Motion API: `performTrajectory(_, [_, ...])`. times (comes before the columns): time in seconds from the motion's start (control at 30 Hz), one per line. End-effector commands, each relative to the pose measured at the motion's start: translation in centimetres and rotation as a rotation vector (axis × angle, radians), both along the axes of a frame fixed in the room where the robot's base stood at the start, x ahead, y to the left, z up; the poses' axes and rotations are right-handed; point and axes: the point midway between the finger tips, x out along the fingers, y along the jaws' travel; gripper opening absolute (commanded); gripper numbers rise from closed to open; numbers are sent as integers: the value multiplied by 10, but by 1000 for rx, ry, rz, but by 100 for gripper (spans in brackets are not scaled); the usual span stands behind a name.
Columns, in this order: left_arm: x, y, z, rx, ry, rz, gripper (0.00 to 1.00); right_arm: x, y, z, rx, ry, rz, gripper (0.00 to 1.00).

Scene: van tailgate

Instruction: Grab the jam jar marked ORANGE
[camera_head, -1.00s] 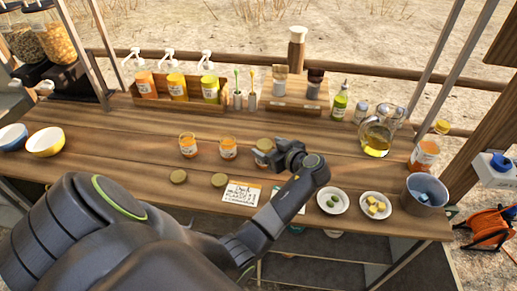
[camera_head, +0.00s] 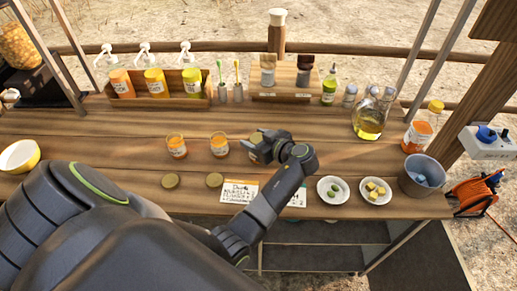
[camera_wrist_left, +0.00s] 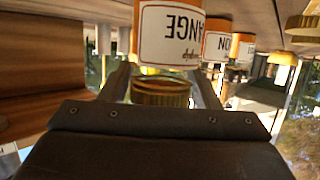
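The jar marked ORANGE (camera_wrist_left: 170,38) has orange contents, a white label and a gold lid (camera_wrist_left: 160,92). Its lettering appears upside down in the left wrist view. In the head view this jar (camera_head: 254,154) is the rightmost of three on the wooden counter, partly hidden by my gripper. My left gripper (camera_head: 260,141) is at the jar's upper right side. In the left wrist view my left gripper's fingers (camera_wrist_left: 161,80) are apart on both sides of the lid, with narrow gaps. Firm contact does not show. My right gripper is out of view.
Two open jars (camera_head: 176,147) (camera_head: 220,146) stand left of it. Two loose lids (camera_head: 171,181) (camera_head: 214,180) and a written card (camera_head: 238,192) lie in front. Small plates (camera_head: 332,190) (camera_head: 375,191) and a metal bucket (camera_head: 421,178) are to the right. A bottle box (camera_head: 160,104) stands behind.

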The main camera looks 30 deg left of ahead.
Motion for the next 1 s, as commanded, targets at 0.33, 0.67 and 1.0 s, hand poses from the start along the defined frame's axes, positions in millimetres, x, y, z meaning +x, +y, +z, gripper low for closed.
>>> performTrajectory(0.33, [0,1,1,2,0,0,14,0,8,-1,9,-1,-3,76])
performTrajectory(0.67, [1,0,9,1,-2,1,9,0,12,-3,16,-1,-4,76])
performTrajectory(1.0, [1,0,69,1,-10,0,9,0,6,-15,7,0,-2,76])
